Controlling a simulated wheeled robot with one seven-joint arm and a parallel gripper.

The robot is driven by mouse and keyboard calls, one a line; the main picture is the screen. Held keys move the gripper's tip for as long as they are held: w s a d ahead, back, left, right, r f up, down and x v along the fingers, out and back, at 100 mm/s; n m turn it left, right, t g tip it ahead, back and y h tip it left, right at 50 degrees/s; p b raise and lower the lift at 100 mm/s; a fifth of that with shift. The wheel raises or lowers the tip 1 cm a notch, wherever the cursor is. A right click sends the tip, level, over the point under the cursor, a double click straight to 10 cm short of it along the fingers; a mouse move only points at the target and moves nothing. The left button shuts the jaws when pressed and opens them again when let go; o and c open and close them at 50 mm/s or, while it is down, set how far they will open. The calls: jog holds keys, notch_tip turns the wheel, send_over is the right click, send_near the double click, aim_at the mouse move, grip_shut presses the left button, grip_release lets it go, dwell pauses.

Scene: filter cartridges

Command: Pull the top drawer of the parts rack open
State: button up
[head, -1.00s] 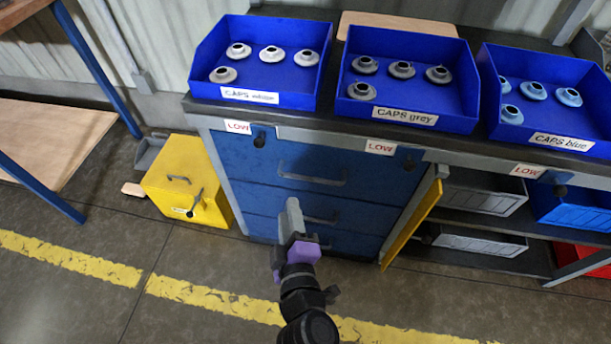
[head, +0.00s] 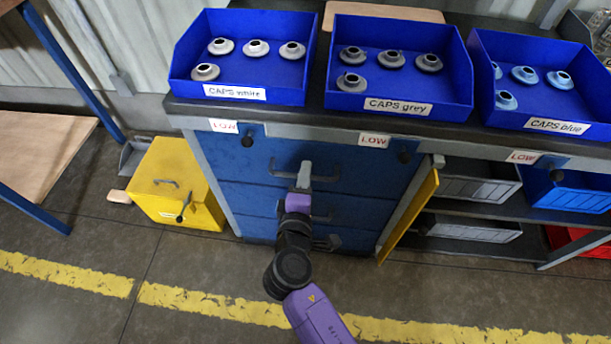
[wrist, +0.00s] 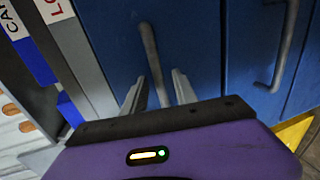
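The parts rack is a blue cabinet with stacked drawers under the dark bench top. Its top drawer (head: 240,163) looks closed, flush with the front, and has a grey bar handle (head: 328,179). My gripper (head: 304,172) is at the middle of this handle. In the wrist view the handle (wrist: 150,55) runs between my two fingers (wrist: 158,92), with a visible gap on each side. The fingers are open. The handle's lower end is hidden behind the gripper body in the wrist view. A lower drawer's handle (wrist: 283,50) shows at right there.
Blue bins of white caps (head: 240,93), grey caps (head: 400,104) and blue caps (head: 550,125) stand on the bench top. A yellow box (head: 175,190) is on the floor at left. A yellow panel (head: 410,217) sticks out right of the drawers. Floor in front is clear.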

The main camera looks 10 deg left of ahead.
jog(key=shift+w, duration=0.3)
grip_shut()
jog(key=shift+f, duration=0.1)
dwell(1.2)
